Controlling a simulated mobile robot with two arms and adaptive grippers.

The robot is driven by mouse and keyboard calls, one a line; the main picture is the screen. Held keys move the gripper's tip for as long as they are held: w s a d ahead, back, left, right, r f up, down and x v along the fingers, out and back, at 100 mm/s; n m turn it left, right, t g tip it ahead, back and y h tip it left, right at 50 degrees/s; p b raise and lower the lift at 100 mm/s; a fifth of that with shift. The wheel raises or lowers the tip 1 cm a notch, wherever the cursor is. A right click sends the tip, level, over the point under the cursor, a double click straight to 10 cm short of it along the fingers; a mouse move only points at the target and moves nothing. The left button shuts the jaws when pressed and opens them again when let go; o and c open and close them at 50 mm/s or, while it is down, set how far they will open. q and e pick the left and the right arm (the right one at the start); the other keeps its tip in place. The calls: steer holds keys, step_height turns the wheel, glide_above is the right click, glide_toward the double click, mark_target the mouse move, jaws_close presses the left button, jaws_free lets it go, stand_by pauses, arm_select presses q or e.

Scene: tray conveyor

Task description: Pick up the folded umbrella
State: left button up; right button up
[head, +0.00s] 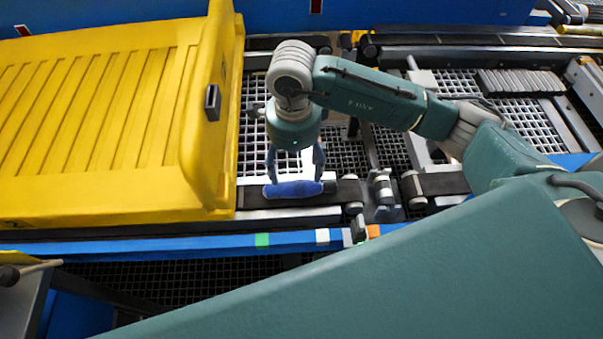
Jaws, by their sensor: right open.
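The folded umbrella (292,189) is a short blue roll with a darker end at its right. It lies lengthwise across the view on the dark conveyor belt strip, just right of the yellow tray. My right gripper (295,170) points down directly above it. Its two dark fingers are spread apart, one toward each end of the umbrella, with a gap between them. Whether the fingertips touch the umbrella cannot be told from this angle. My left gripper is not in view.
A large yellow tray (215,110) fills the left side, its raised end wall close to the gripper. A blue rail (200,246) with coloured marks runs along the front. Rollers (383,188) and metal grating (340,158) lie to the right and behind.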

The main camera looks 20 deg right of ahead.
mark_target(297, 188)
steer(key=f, duration=0.3)
steer(key=shift+s+a+f+p, duration=0.15)
steer(key=shift+s+f+p, duration=0.1)
steer(key=shift+f+p, duration=0.35)
steer(key=shift+f, duration=0.3)
steer(key=f, duration=0.1)
steer(key=f+p, duration=0.1)
steer(key=f, duration=0.1)
steer(key=shift+s+f, duration=0.25)
steer(key=shift+f, duration=0.55)
steer(key=c, duration=1.5)
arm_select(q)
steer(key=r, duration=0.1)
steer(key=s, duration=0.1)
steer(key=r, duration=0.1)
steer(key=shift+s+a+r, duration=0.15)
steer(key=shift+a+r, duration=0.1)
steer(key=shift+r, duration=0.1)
arm_select(e)
steer(key=shift+o, duration=0.2)
steer(key=shift+w, duration=0.1)
